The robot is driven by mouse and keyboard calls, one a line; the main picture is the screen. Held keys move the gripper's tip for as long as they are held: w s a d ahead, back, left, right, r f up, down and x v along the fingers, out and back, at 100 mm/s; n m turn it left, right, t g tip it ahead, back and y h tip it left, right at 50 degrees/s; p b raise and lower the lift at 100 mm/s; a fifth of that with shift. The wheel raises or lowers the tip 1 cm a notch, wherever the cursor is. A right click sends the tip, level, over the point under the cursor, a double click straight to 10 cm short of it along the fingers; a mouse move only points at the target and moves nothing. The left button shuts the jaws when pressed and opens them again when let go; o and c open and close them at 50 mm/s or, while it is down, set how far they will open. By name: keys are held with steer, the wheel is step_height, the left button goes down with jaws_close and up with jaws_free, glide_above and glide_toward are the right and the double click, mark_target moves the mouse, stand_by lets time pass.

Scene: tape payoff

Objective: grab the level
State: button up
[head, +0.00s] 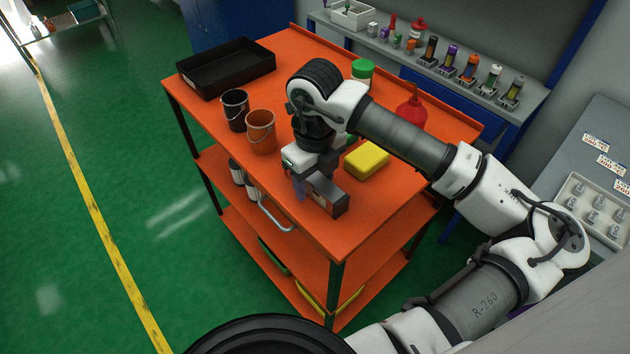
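My gripper (320,192) is low over the front part of the orange cart's top (375,205), near its front edge. Its dark body faces the camera, and I cannot make out whether its fingers are open or shut. A small bluish-purple piece (299,188) shows at its left side; I cannot tell whether this is the level or part of the gripper. Nothing else in view is clearly a level. The wrist and gripper hide part of the cart top behind and below them.
A yellow block (367,160) lies right of my gripper. An orange bucket (261,132), a black bucket (236,110) and a black tray (226,68) stand left. A green-lidded container (362,71) and a red funnel-like item (411,112) stand behind. A bottle shelf (440,75) is beyond.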

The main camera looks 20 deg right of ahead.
steer(key=c, duration=1.1)
steer(key=shift+r, duration=0.1)
steer(key=shift+c, duration=0.2)
